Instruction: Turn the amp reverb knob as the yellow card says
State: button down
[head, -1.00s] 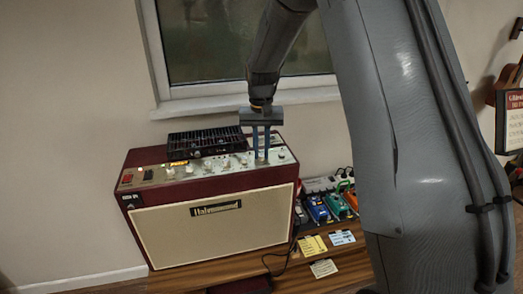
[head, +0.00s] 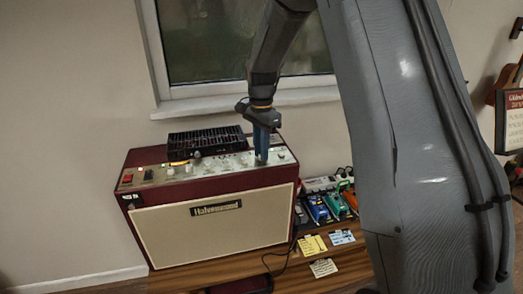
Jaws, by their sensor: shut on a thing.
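The amp (head: 214,222) is a dark red cabinet with a cream front, standing on a wooden bench. Its pale top panel carries a row of knobs (head: 188,169). My gripper (head: 261,160) points down at the right part of this panel. It is shut on a knob there, which the blue fingers hide; I cannot read its label or pointer. Another knob (head: 281,155) shows just to the right of the fingers. The yellow card (head: 312,245) lies on the bench right of the amp; its writing is too small to read.
A black slotted unit (head: 207,142) sits on the amp's top, left of my gripper. Several coloured pedals (head: 318,209) stand right of the amp. A blue card (head: 342,237) and a white card (head: 323,267) lie near the yellow one. A window is behind.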

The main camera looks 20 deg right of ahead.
jog(key=shift+m, duration=0.8)
jog(key=shift+r, duration=0.1)
jog(key=c, duration=1.7)
grip_release()
jog(key=shift+o, duration=0.2)
jog(key=shift+r+b, duration=1.25)
jog(key=shift+r, duration=2.6)
jog(key=s+f+n, duration=0.3)
jog(key=s+n, duration=0.2)
jog(key=s, duration=0.3)
jog(key=s+f+n+t+b, duration=0.1)
jog(key=s+f+n, duration=0.3)
jog(key=s, duration=0.5)
jog(key=s+f+n, duration=0.4)
jog(key=s+n, duration=0.1)
jog(key=s, duration=0.3)
jog(key=shift+s+d+f+n, duration=0.15)
jog(key=shift+s+n, duration=0.15)
jog(key=shift+s, duration=0.05)
